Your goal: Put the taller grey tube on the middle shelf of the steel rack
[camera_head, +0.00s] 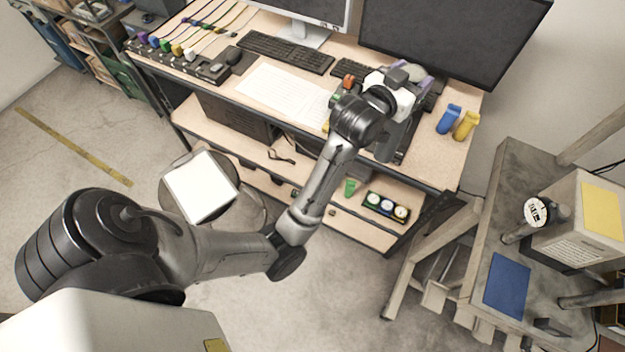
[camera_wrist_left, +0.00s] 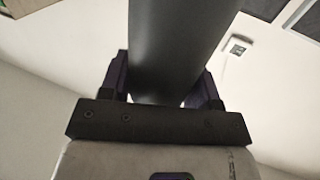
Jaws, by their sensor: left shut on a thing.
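My left gripper (camera_head: 408,84) is over the right part of the desk, in front of the large dark monitor. In the left wrist view, its purple fingers (camera_wrist_left: 162,86) are shut on a thick, smooth, dark grey tube (camera_wrist_left: 178,40). The tube runs out of the top of that view, so its full length is hidden there. In the head view, a grey tube end (camera_head: 387,146) shows below the gripper, partly covered by my wrist. A metal rack (camera_head: 112,22) with bins stands at the upper left; its middle shelf is unclear. My right gripper is out of view.
The desk (camera_head: 190,80) holds two monitors, a keyboard (camera_head: 287,52), papers, and blue (camera_head: 449,119) and yellow (camera_head: 466,125) objects. A stool (camera_head: 200,187) stands in front. A workbench (camera_head: 520,165) with a box (camera_head: 585,225) is at the right. Floor is clear at lower centre.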

